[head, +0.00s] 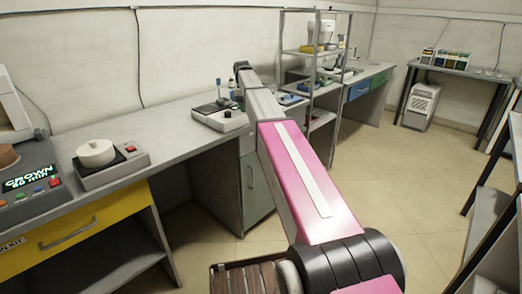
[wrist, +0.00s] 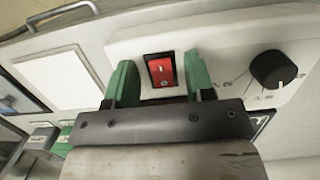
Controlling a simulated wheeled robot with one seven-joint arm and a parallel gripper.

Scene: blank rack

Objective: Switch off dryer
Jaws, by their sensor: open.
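In the wrist view a white appliance front, seemingly the dryer (wrist: 215,45), fills the upper part. It carries a red rocker switch (wrist: 161,70) in a black frame, with white markings on it, and a black round knob (wrist: 273,69) to the right. My gripper (wrist: 160,78) is open, its green fingers at the left and right of the switch with nothing between them. I cannot tell whether the fingertips touch the panel. In the head view my arm reaches away over the counter; the gripper and the switch cannot be made out there.
A grey counter (head: 182,125) runs along the left wall. On it stand a device with a white round lid (head: 97,153) and a CROWN machine (head: 30,185). A metal shelf rack (head: 333,60) stands behind my arm. The floor (head: 390,160) at the right is clear.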

